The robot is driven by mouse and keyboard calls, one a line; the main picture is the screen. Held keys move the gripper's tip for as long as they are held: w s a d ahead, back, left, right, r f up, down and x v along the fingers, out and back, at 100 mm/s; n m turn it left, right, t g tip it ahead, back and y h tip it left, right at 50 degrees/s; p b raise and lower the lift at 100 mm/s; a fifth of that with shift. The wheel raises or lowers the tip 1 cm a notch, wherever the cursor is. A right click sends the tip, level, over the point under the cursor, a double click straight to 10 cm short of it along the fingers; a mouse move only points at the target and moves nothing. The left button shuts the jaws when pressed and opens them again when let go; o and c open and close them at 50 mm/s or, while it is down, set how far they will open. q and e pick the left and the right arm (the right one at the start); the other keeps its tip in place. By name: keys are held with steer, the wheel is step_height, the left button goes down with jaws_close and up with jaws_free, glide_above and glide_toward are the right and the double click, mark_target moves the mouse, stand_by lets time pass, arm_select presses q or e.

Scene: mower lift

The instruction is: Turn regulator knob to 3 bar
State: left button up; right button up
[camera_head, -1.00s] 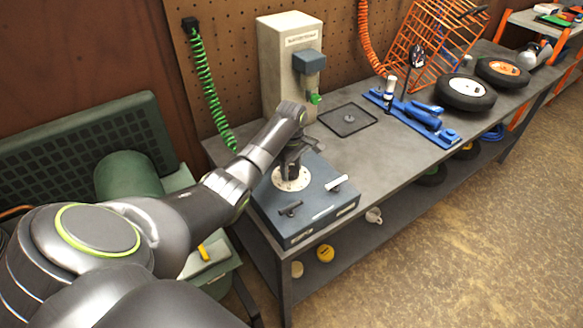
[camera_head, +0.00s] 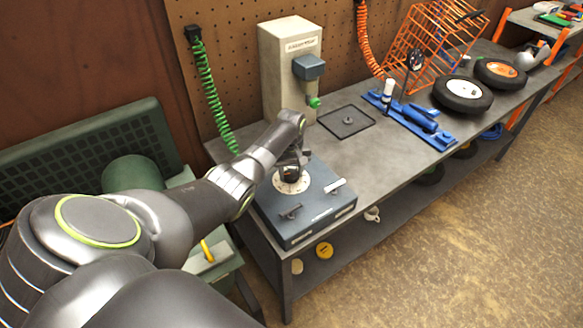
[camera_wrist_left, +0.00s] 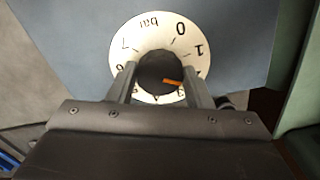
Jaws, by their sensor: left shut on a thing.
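The regulator's white dial (camera_head: 290,186) is set in the top of a blue-grey box (camera_head: 322,197) at the bench's near end. In the left wrist view the dial (camera_wrist_left: 150,25) reads "bar", with 0, 1 and 7 clear; the lower figures are partly hidden. The dark regulator knob (camera_wrist_left: 157,67) is at its centre. Its orange pointer mark (camera_wrist_left: 172,82) lies at the lower right, towards the 3, near the right finger; the exact reading is unclear. My left gripper (camera_wrist_left: 158,80) is shut on the knob, a finger on each side. My right gripper is not in view.
The box top also carries a dark handle (camera_head: 290,212) and a light lever (camera_head: 335,187). A beige cabinet (camera_head: 283,75) stands behind, beside a square black tray (camera_head: 346,121). Blue tools (camera_head: 415,115) and wheels (camera_head: 462,94) lie farther along the bench.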

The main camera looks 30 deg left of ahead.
arm_select(q)
steer(key=m+p, duration=0.1)
steer(key=m, duration=0.2)
steer(key=shift+r+m, duration=0.15)
steer(key=shift+m, duration=0.15)
steer(key=shift+m+p, duration=0.35)
steer(key=shift+m, duration=1.55)
steer(key=shift+w+a, duration=0.1)
steer(key=o, duration=1)
steer(key=shift+c, duration=0.2)
